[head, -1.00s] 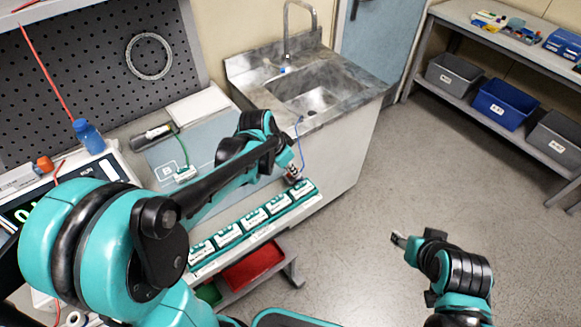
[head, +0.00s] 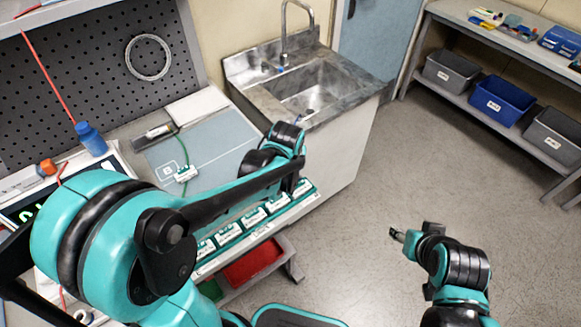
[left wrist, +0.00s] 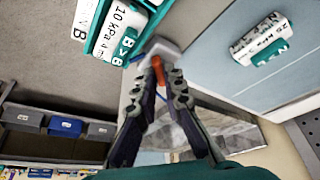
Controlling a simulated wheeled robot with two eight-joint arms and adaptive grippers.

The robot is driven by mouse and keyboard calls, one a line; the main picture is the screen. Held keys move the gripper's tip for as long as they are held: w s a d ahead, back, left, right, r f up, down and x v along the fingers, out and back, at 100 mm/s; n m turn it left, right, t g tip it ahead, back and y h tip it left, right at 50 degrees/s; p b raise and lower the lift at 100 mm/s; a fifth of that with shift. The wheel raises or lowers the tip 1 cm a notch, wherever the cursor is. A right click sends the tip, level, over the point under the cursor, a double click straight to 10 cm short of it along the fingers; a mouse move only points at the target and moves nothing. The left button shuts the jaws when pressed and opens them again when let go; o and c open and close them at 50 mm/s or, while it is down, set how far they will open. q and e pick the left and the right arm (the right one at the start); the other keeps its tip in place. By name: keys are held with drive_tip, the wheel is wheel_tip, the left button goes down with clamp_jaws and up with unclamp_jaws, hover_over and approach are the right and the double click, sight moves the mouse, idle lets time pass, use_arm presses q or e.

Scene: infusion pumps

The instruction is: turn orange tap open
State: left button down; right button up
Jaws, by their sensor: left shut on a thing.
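The orange tap (left wrist: 157,66) shows as a small orange lever between my left fingertips in the left wrist view, against a pale block (left wrist: 163,46). My left gripper (left wrist: 162,78) is shut on it, with a finger on each side. How far the tap is turned cannot be made out. In the head view my own left arm hides the left fingertips and the tap, near the right end of a row of teal and white modules (head: 254,217). My right gripper (head: 397,235) hangs over open floor, apart from everything. Its jaws are too small to read.
A labelled teal and white module (head: 187,173) lies on the blue-grey mat (head: 222,141). A metal sink (head: 312,90) stands behind. A blue bottle (head: 91,138) stands at left. A red bin (head: 252,265) sits below the row. The floor at right is clear.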

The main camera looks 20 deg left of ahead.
use_arm(q)
drive_tip(key=shift+n, duration=0.4)
drive_tip(key=c, duration=1.6)
unclamp_jaws()
drive_tip(key=v, duration=1.2)
drive_tip(key=shift+d, duration=0.25)
drive_tip(key=shift+s+a+f+m+t+h, duration=0.1)
drive_tip(key=shift+s+a+f+m+t, duration=0.45)
drive_tip(key=shift+s, duration=1.45)
drive_tip(key=shift+s+a+f+m+t+h, duration=0.1)
drive_tip(key=shift+s+a+f+m+t, duration=0.45)
drive_tip(key=shift+s, duration=1.45)
drive_tip(key=shift+s+a+f+m+t+h, duration=0.1)
drive_tip(key=shift+s+a+f+m+t, duration=0.15)
drive_tip(key=shift+s+a+f, duration=1.2)
